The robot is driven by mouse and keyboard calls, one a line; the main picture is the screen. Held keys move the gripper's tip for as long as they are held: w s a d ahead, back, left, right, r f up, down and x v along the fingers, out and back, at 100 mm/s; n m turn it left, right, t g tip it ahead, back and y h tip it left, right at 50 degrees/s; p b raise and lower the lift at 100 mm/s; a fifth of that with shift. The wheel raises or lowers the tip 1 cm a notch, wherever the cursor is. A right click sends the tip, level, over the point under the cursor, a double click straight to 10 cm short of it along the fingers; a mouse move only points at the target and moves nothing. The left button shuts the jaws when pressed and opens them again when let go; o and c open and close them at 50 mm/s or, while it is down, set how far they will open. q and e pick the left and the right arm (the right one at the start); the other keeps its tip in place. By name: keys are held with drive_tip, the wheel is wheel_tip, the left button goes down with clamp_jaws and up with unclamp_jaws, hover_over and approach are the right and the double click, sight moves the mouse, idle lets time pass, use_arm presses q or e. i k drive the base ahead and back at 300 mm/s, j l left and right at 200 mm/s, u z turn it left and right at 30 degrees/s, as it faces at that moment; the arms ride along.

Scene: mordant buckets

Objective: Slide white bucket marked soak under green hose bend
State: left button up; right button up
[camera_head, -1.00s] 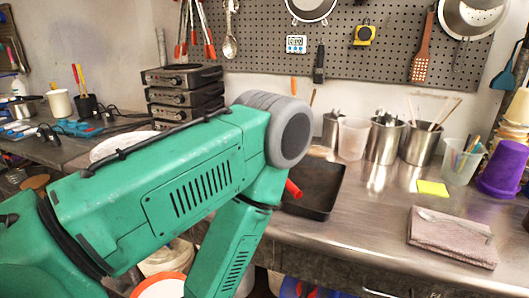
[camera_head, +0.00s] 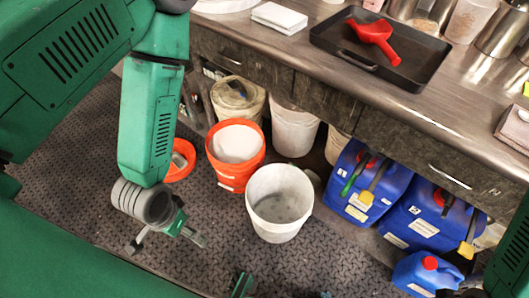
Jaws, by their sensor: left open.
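A white bucket (camera_head: 280,214) stands upright and open on the dark floor in the middle of the head view. It looks empty, and I cannot read any mark on it. Another whitish bucket (camera_head: 293,130) stands behind it under the bench. My left gripper (camera_head: 168,238) points down over the floor, left of the front white bucket. Its fingers are spread, with nothing between them, and it is apart from the bucket. I cannot make out a green hose bend. Small green and dark parts at the bottom edge may belong to my right gripper; its state is unclear.
An orange bucket (camera_head: 235,155) with pale contents stands close behind the front white bucket. A lidded pale bucket (camera_head: 238,98) is farther back. Blue jugs (camera_head: 365,186) stand on the right. The bench (camera_head: 330,85) overhangs the back; the floor (camera_head: 340,250) in front is partly clear.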

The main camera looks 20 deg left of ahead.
sight(280, 197)
drive_tip(key=u, duration=0.4)
drive_tip(key=i+j+z, duration=0.1)
drive_tip(key=j, duration=0.3)
drive_tip(key=i+j+z, duration=0.1)
drive_tip(key=j, duration=0.3)
drive_tip(key=i+j+z, duration=0.1)
drive_tip(key=i+j, duration=0.15)
drive_tip(key=j, duration=0.15)
drive_tip(key=i+j+z, duration=0.1)
drive_tip(key=j, duration=0.3)
drive_tip(key=i+j+z, duration=0.1)
drive_tip(key=j, duration=0.35)
